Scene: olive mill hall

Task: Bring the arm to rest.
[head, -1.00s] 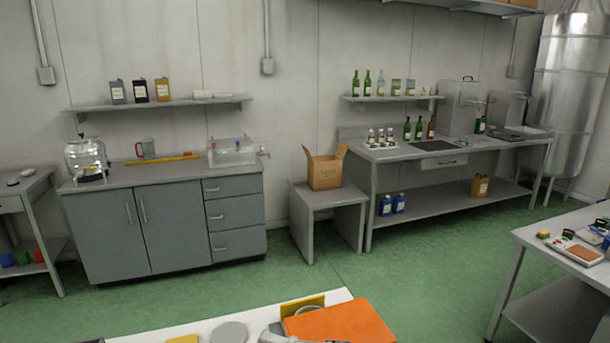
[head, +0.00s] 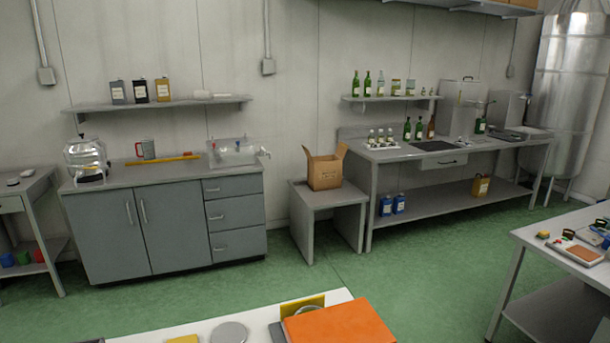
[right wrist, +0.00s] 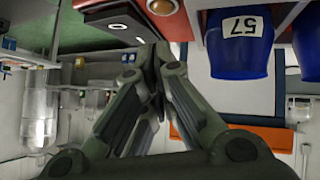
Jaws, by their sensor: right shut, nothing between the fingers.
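My right gripper (right wrist: 155,65) shows in the right wrist view with its two dark fingers together at the tips and nothing between them. That view looks upside down. A blue container labelled 57 (right wrist: 240,55) is to the right of the fingertips, apart from them. An orange edge (right wrist: 190,138) lies partly behind the right finger. Neither gripper shows in the head view, and my left gripper is in no view.
In the head view a white table (head: 140,335) is at the bottom edge, with an orange object (head: 340,322) and a grey round object (head: 229,332) on it. Another table (head: 535,235) stands at the right. Green floor (head: 400,270) lies open between them and the wall benches.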

